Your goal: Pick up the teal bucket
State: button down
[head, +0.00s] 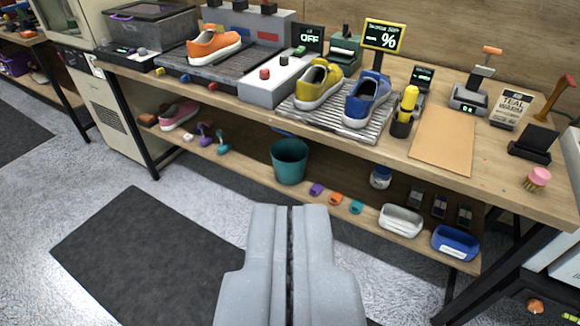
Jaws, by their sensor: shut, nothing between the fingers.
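The teal bucket (290,162) stands upright on the lower shelf of the wooden workbench, near the middle of the view. Its open top faces up, and its rim sits just below the bench top's front edge. My gripper (290,208) is in the lower middle of the view with its two grey fingers closed together. Nothing is held between them. The fingertips appear below the bucket in the picture and apart from it.
The bench top (440,160) overhangs the lower shelf (250,172). Small coloured items lie right of the bucket, with a white bin (401,221) and a blue bin (455,243) further right. A pink shoe (179,115) is left. A dark mat (140,260) lies on the floor.

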aim_at(289, 156)
jog(key=k, duration=1.3)
jog(key=z, duration=0.5)
jog(key=i, duration=2.3)
jog(key=u, duration=1)
jog(key=i, duration=0.45)
jog(key=u, duration=0.1)
jog(key=k, duration=0.85)
jog(key=u, duration=0.2)
jog(key=i, duration=0.65)
